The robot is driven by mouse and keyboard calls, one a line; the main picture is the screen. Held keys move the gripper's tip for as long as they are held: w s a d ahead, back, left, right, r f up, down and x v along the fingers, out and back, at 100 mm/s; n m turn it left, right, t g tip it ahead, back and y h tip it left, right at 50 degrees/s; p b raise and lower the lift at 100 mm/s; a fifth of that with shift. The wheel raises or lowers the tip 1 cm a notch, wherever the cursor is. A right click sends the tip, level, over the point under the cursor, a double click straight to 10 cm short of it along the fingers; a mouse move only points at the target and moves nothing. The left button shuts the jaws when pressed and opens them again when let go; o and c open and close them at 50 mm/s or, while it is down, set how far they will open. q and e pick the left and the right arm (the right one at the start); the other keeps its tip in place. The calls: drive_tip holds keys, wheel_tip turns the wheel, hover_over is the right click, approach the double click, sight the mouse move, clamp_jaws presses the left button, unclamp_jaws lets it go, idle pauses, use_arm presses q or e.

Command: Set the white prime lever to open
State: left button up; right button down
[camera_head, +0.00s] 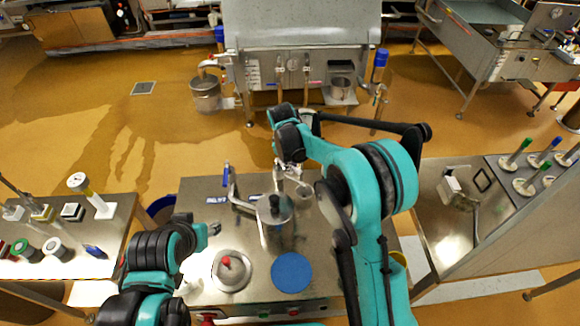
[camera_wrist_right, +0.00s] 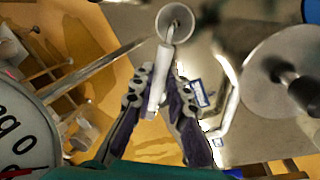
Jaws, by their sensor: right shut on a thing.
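The white prime lever (camera_wrist_right: 158,82) shows in the right wrist view as a pale bar below a round cup-like end (camera_wrist_right: 175,22). My right gripper (camera_wrist_right: 162,76) is shut on the bar, with a dark-padded finger on each side. In the head view my right gripper (camera_head: 287,172) is at the back of the steel table, where my own arm and the fittings partly hide the lever. My left gripper (camera_head: 211,229) is low at the left, over the table's left side and apart from the lever; its fingers are too small to read.
The steel table (camera_head: 200,275) carries a metal pot (camera_head: 275,225), a blue disc (camera_head: 291,272), a red-knobbed round lid (camera_head: 230,270) and a bent pipe (camera_head: 236,190) near my right gripper. A side bench (camera_head: 110,235) stands left, a steel sink unit (camera_head: 450,240) right.

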drive_tip(key=shift+w+d, duration=0.1)
idle(0.4)
drive_tip(key=c, duration=1.5)
unclamp_jaws()
drive_tip(key=r, duration=0.4)
drive_tip(key=s+a+r, duration=0.1)
drive_tip(key=r, duration=0.3)
drive_tip(key=s+r, duration=0.1)
drive_tip(key=r, duration=0.2)
drive_tip(key=shift+a+r, duration=0.25)
drive_tip(key=shift+r, duration=0.15)
